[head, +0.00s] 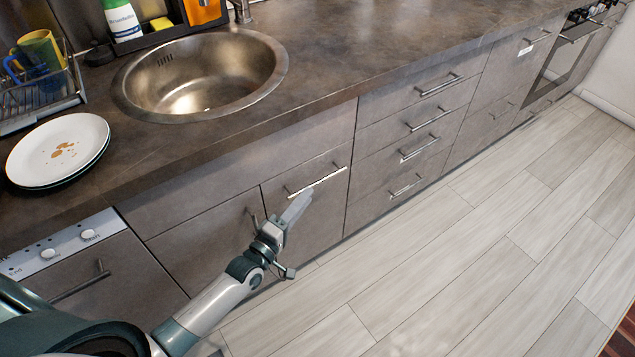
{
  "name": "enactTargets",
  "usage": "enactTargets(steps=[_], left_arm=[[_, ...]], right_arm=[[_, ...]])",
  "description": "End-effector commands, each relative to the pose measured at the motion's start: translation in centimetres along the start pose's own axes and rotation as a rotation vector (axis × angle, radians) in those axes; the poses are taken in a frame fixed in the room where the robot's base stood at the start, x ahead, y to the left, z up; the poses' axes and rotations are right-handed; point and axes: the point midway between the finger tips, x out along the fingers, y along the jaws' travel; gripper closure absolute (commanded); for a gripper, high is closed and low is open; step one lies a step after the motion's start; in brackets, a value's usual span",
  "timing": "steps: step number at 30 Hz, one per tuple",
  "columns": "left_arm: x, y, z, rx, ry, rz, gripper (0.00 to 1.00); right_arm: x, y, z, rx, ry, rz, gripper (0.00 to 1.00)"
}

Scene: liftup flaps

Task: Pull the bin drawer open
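The front that looks like the bin drawer (318,222) is a grey-brown panel below the sink, flush with the fronts beside it, so it is shut. Its horizontal metal bar handle (325,179) runs along its top edge. My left gripper (301,198) reaches in from the lower left, with its pale fingers pointing up at the left part of this handle. The fingertips overlap the area just below the bar in the head view. I cannot tell whether they touch it, or whether the fingers are apart or closed. My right gripper is not in view.
A cabinet door (210,245) is left of the bin front, and a dishwasher (85,270) further left. A stack of drawers (405,150) stands to the right. The sink (200,75) and a stained plate (58,150) are on the counter above. The wooden floor (430,270) is clear.

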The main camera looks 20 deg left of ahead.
Motion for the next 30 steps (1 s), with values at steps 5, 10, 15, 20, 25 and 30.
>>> enactTargets(steps=[5, 10, 15, 20, 25, 30], left_arm=[[3.3, 0.1, 0.0, -0.001, 0.001, 0.001, 0.72], [5.5, 0.0, 0.0, 0.000, 0.000, 0.001, 0.72], [6.7, 0.0, 0.0, 0.000, 0.000, 0.000, 0.72], [7.0, 0.0, 0.0, 0.000, 0.000, -0.001, 0.72], [7.0, 0.0, 0.0, 0.000, 0.000, 0.000, 0.72], [7.0, 0.0, 0.0, 0.000, 0.000, 0.000, 1.00]], right_arm=[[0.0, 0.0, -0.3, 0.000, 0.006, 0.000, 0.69], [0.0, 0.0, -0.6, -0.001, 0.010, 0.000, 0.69], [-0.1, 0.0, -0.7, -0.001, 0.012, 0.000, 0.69], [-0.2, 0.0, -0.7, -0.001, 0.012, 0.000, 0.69], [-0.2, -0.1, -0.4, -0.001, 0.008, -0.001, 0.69], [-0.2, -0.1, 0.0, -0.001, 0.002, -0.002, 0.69]])
